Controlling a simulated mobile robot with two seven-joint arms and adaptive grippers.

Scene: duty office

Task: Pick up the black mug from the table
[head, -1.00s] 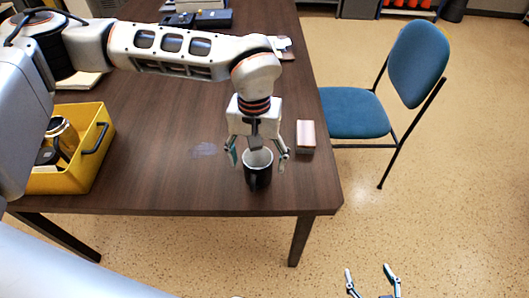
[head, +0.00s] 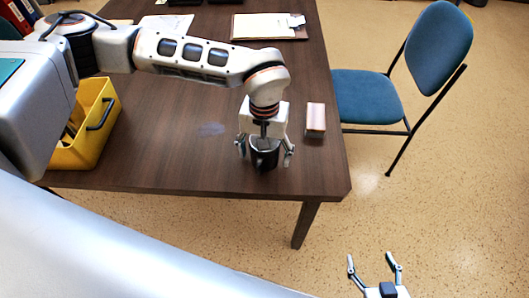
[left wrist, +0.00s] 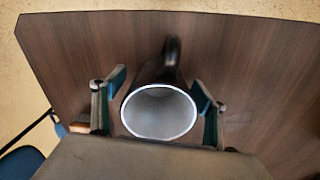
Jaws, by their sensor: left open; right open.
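The black mug (head: 264,158) stands upright on the brown table (head: 200,165) near its front edge. My left gripper (head: 264,154) points down over it, open, with one finger on each side of the mug. In the left wrist view the mug (left wrist: 159,111) shows its pale, empty inside, with its handle toward the top of the picture. It lies between the fingertips of my left gripper (left wrist: 160,100); I cannot tell whether they touch it. My right gripper (head: 374,264) is open and empty, low over the floor in front of the table.
A small box (head: 315,118) stands right of the mug. A yellow crate (head: 106,133) with a dark handle stands at the left. A clipboard (head: 262,27) lies at the back. A blue chair (head: 366,98) stands at the table's right side. The table between crate and mug is clear.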

